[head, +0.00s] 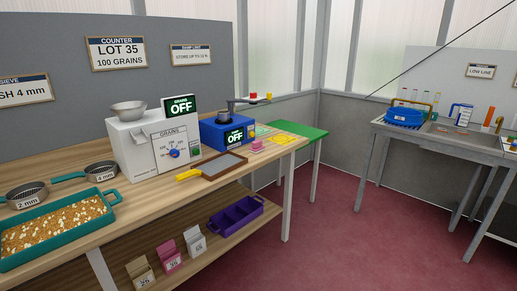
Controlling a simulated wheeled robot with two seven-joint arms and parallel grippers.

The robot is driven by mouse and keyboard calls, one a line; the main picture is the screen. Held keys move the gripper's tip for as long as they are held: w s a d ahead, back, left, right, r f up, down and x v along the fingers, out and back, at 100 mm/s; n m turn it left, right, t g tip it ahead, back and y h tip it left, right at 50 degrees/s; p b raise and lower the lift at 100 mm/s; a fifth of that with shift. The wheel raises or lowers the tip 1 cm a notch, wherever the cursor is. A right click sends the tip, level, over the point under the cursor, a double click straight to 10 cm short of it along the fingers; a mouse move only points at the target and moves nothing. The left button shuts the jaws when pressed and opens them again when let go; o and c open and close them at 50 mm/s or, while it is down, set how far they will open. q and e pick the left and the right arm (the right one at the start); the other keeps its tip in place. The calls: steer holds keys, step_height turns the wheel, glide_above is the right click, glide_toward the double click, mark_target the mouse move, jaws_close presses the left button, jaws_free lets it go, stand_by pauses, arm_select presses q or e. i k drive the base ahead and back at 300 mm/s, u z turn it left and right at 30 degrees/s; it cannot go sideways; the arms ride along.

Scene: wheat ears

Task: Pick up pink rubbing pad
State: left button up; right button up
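A small pink pad (256,145), likely the rubbing pad, lies on the wooden bench (150,203) near its right end. It sits to the right of a brown framed board (222,166) and in front of a blue machine (222,133). Nothing covers it. Neither of my grippers shows in the head view.
A grain counter (152,143), sieves (100,173) and a teal grain tray (60,230) stand further left on the bench. A yellow item (281,140) lies right of the pad. A purple tray (235,216) is on the lower shelf. The red floor (350,230) is clear.

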mark_target(257, 146)
steer(key=i, duration=1.05)
steer(key=u, duration=0.45)
